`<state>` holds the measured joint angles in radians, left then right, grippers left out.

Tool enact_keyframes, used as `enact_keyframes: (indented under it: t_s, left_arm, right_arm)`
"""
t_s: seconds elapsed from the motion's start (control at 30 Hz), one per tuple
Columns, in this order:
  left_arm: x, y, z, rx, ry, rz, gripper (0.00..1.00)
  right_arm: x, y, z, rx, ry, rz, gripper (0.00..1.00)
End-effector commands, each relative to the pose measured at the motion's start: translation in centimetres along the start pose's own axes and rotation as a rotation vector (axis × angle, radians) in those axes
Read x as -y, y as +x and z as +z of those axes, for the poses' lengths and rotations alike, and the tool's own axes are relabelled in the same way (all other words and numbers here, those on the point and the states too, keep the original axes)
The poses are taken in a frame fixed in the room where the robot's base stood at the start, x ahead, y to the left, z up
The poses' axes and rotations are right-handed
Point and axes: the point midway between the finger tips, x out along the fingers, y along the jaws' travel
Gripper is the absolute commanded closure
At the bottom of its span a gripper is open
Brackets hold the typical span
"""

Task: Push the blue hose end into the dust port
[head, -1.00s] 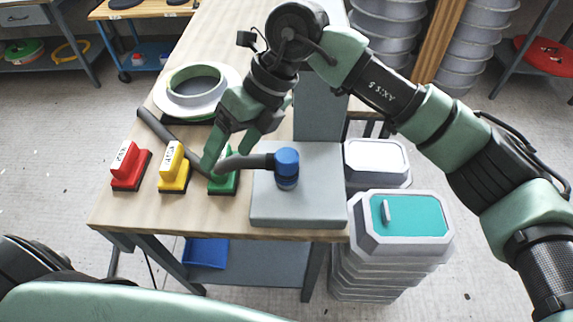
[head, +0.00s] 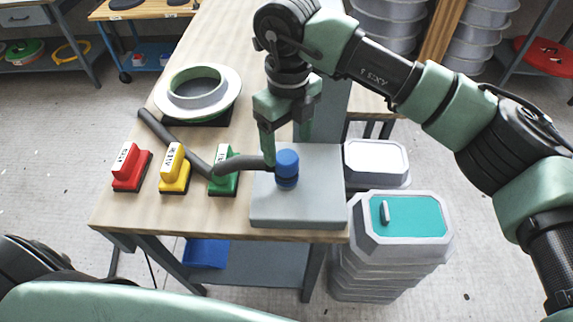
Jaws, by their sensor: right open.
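The blue hose end (head: 287,161) stands upright on the grey block (head: 300,215) at the table's front right corner. A narrow dark band and a lower blue part show beneath it; I cannot tell how deep it sits in the dust port, which is hidden under it. The dark grey hose (head: 238,165) runs left from it across the table. My right gripper (head: 286,150) points down at the hose end, its fingers apart to the left and right in the picture. I cannot tell whether they touch it. My left gripper is out of view.
Red (head: 130,168), yellow (head: 173,170) and green (head: 224,172) labelled blocks stand left of the grey block. A white flanged ring (head: 228,90) lies behind them. A grey post rises behind the gripper. Stacked grey moulds (head: 440,238) stand on the floor at right.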

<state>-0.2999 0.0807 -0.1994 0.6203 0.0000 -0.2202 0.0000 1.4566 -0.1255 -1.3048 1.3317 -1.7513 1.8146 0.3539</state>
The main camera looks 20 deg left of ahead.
Motion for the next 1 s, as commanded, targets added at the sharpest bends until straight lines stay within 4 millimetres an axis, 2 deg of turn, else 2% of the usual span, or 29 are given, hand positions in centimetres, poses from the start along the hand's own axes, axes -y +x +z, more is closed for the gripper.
enact_keyframes:
  t_s: [0.33,0.5,0.7,1.0]
  left_arm:
    - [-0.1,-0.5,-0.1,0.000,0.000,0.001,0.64]
    - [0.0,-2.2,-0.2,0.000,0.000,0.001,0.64]
    - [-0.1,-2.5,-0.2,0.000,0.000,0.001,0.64]
    - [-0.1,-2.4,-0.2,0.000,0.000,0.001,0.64]
  right_arm:
    - [-0.1,0.5,0.0,-0.001,-0.001,0.001,0.28]
    - [-0.5,2.9,-0.1,-0.003,-0.001,0.004,0.28]
    - [-0.4,5.2,0.0,0.000,-0.001,0.001,0.28]
    - [-0.3,5.4,0.0,0.001,-0.001,-0.001,0.28]
